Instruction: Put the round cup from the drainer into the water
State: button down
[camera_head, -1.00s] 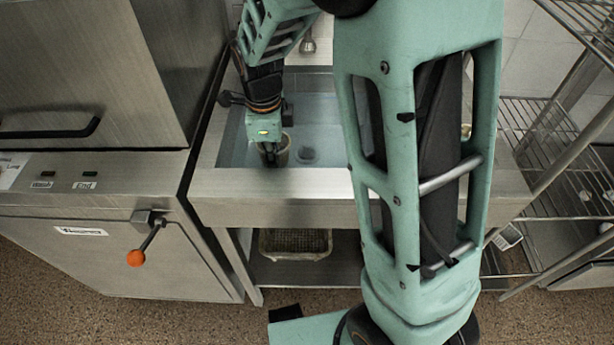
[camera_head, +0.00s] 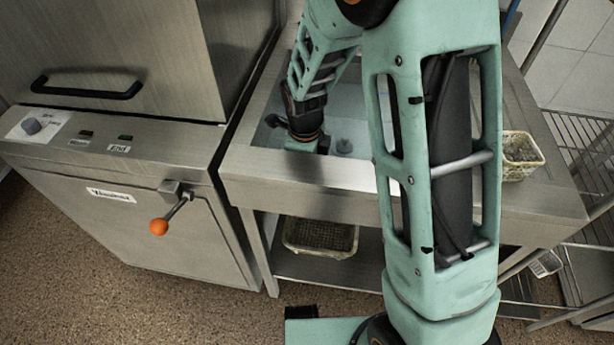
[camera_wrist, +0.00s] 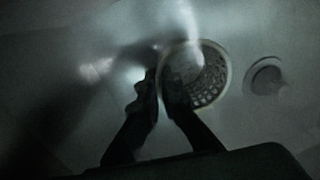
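The round cup (camera_wrist: 207,88), a perforated basket with a pale round rim, shows in the dark wrist view with its mouth toward the camera. My gripper (camera_wrist: 160,82) has one finger inside the cup and one outside, close together across its wall. The water (camera_head: 350,110) looks bluish in the steel sink in the head view. My gripper is low in the sink, at its front left, and its fingers are hidden there by the front rim. The cup is also hidden in the head view.
The sink drain (camera_wrist: 266,77) is right of the cup. A perforated basket (camera_head: 522,158) stands on the counter at right, partly behind my arm. Another basket (camera_head: 320,236) is on the lower shelf. The dishwasher (camera_head: 120,190) stands left, its orange-knobbed lever (camera_head: 160,226) sticking out.

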jog(key=shift+r, duration=0.1)
jog(key=shift+f, duration=0.2)
jog(key=c, duration=2.2)
grip_release()
jog(key=shift+r, duration=0.1)
jog(key=shift+o, duration=0.2)
jog(key=shift+r, duration=0.1)
notch_tip(320, 180, up, 12)
jog(key=s+p, duration=0.1)
jog(key=p, duration=0.2)
jog(key=shift+a, duration=0.15)
jog(key=shift+s, duration=0.1)
